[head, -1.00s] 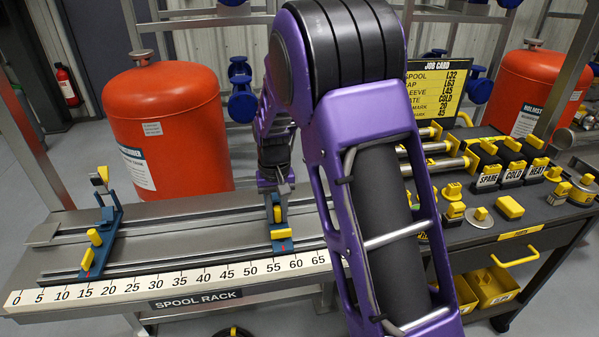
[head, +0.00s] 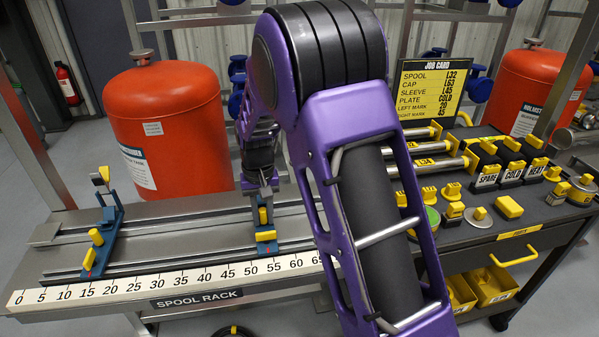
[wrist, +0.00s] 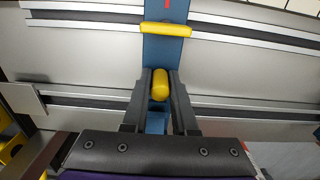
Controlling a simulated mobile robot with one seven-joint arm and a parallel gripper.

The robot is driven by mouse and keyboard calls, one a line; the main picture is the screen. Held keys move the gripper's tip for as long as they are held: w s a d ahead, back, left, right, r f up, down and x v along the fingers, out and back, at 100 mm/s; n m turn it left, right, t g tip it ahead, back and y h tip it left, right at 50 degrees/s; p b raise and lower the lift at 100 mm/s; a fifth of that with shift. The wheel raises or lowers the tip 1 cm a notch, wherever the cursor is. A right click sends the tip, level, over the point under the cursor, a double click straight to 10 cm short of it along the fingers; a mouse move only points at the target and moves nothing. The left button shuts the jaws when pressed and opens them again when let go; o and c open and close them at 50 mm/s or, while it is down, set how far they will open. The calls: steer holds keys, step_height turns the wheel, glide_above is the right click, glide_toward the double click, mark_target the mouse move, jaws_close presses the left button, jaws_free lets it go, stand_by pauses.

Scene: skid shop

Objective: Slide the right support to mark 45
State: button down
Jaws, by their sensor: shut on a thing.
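The right support (head: 267,247) is a blue piece with yellow parts on the spool rack rails. Its front end stands between marks 50 and 55 on the white scale (head: 180,280), nearer 55. In the wrist view its blue plate (wrist: 166,52) carries a yellow bar and a yellow knob (wrist: 160,84). My gripper (wrist: 160,100) is shut on that knob, one dark finger on each side. In the head view my gripper (head: 263,203) is small and partly hidden by the support. The left support (head: 103,238) stands near mark 15.
The rails between the two supports are clear. A yellow job card (head: 428,92) reads right mark 45. A red tank (head: 168,130) stands behind the rack. A dark cart (head: 480,232) with several yellow-topped parts is at the right.

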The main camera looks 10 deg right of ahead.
steer(key=shift+a, duration=0.15)
steer(key=shift+a+p, duration=0.4)
steer(key=shift+a, duration=1.25)
steer(key=shift+a+p, duration=0.35)
steer(key=shift+a, duration=1.5)
steer(key=shift+a, duration=1.2)
steer(key=c, duration=0.7)
jaws_free()
steer(key=shift+d, duration=0.1)
steer(key=shift+r+p, duration=0.15)
steer(key=shift+p, duration=0.15)
